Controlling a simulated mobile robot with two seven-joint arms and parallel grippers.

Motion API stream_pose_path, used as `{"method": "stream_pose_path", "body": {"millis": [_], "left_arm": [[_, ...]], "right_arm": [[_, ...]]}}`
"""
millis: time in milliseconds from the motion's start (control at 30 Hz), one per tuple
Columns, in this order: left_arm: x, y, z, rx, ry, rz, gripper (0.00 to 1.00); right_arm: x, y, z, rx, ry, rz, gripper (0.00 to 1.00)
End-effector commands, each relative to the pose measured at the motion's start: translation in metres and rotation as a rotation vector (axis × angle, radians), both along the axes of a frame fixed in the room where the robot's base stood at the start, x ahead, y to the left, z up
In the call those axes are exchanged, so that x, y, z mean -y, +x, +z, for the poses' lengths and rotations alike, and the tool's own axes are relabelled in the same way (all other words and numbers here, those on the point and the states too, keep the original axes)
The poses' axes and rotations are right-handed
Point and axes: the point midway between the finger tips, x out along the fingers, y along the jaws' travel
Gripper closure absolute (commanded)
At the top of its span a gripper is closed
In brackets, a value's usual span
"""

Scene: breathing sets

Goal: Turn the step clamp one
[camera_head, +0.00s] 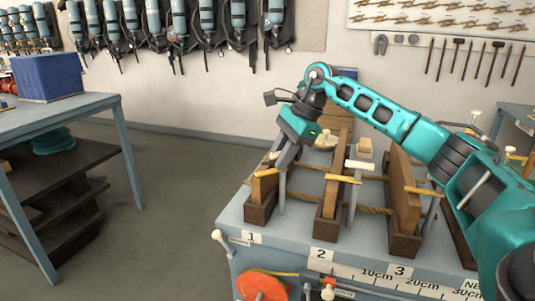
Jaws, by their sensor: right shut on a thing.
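Step clamp one (265,173) is a yellow piece at the top of the wooden upright at the station marked 1. The upright (264,190) stands in a dark wooden base at the left of the bench. My right gripper (277,161) reaches down from the teal right arm, its grey fingers shut at the clamp's top. The fingers hide part of the clamp, so the exact grip is hard to see. Similar yellow clamps sit at station 2 (343,179) and station 3 (424,191). My left gripper is out of view.
Ropes (307,191) run between the wooden uprights, and grey posts stand beside them. The bench front has a ruler strip (390,277) and an orange reel (262,285). A table with a blue box (48,77) is at left. Open floor (175,185) lies between.

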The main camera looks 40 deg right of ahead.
Motion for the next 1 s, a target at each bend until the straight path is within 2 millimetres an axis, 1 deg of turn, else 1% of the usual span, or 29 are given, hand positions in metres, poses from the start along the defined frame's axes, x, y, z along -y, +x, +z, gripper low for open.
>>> {"method": "stream_pose_path", "body": {"millis": [133,467,500,700,1000], "left_arm": [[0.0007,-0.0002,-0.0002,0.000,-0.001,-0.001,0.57],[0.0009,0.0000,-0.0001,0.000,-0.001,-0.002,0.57],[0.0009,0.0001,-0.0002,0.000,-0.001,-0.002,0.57],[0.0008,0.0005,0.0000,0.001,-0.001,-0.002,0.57],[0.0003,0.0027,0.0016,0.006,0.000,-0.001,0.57]], "right_arm": [[0.0027,-0.0037,-0.0022,-0.003,-0.002,0.014,1.00],[0.0029,-0.0040,-0.0024,-0.004,-0.003,0.016,1.00],[0.0029,-0.0040,-0.0024,-0.004,-0.003,0.016,0.74],[0.0032,-0.0038,-0.0017,-0.003,-0.002,0.013,0.55],[0.0047,-0.0040,0.0022,0.000,-0.001,0.010,0.54]]}}
